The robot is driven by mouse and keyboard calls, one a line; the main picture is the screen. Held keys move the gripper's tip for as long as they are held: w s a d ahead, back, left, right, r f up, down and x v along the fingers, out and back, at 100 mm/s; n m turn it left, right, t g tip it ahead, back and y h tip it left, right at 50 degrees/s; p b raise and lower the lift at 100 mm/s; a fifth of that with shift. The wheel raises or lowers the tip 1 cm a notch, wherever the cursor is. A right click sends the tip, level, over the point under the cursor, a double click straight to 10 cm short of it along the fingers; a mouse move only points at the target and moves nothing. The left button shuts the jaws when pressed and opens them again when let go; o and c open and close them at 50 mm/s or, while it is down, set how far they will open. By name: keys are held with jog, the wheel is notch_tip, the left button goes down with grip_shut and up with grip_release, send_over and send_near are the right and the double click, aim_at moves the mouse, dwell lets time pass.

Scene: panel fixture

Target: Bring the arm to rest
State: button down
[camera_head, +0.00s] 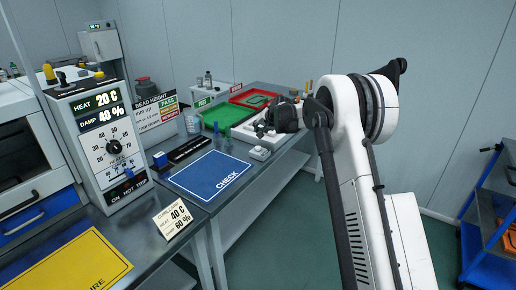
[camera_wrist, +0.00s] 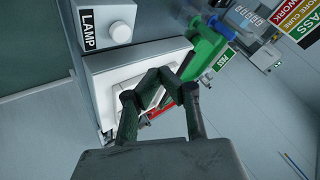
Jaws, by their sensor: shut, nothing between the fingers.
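My gripper (camera_wrist: 161,76) is shut and empty in the wrist view, its dark fingers meeting at the tips. Behind them are a white panel (camera_wrist: 96,72) and a box marked LAMP (camera_wrist: 108,22) with a round white knob. In the head view my white arm (camera_head: 345,120) rises from the lower right and bends left at the top. Its dark end (camera_head: 270,122) is over the far part of the bench, near a white fixture (camera_head: 240,133). The fingertips are too small to make out there.
A control panel (camera_head: 103,132) reads HEAT 20 C and DAMP 40 %. A card (camera_head: 173,219) shows 40 C and 60 %. A blue CHECK mat (camera_head: 210,175), a yellow mat (camera_head: 70,268), a green tray (camera_head: 222,115) and a red tray (camera_head: 250,96) are on benches. A blue cart (camera_head: 490,220) stands right.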

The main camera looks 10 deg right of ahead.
jog(key=shift+r, duration=0.35)
jog(key=shift+r, duration=0.1)
jog(key=s+r+n, duration=0.1)
jog(key=s+r, duration=0.5)
jog(key=s, duration=0.3)
jog(key=s+a+r+h, duration=0.1)
jog(key=s+r, duration=0.5)
jog(key=s, duration=0.4)
jog(key=s+r+n, duration=0.1)
jog(key=s+r, duration=0.5)
jog(key=s, duration=0.3)
jog(key=s+f+n, duration=0.1)
jog(key=s+f, duration=0.1)
jog(key=s, duration=1)
jog(key=s+f+n+g+h, duration=0.1)
jog(key=s+f, duration=0.2)
jog(key=s, duration=0.9)
jog(key=s+f+h, duration=0.1)
jog(key=s+f, duration=0.1)
jog(key=s, duration=0.9)
jog(key=shift+s+d+f+n, duration=0.4)
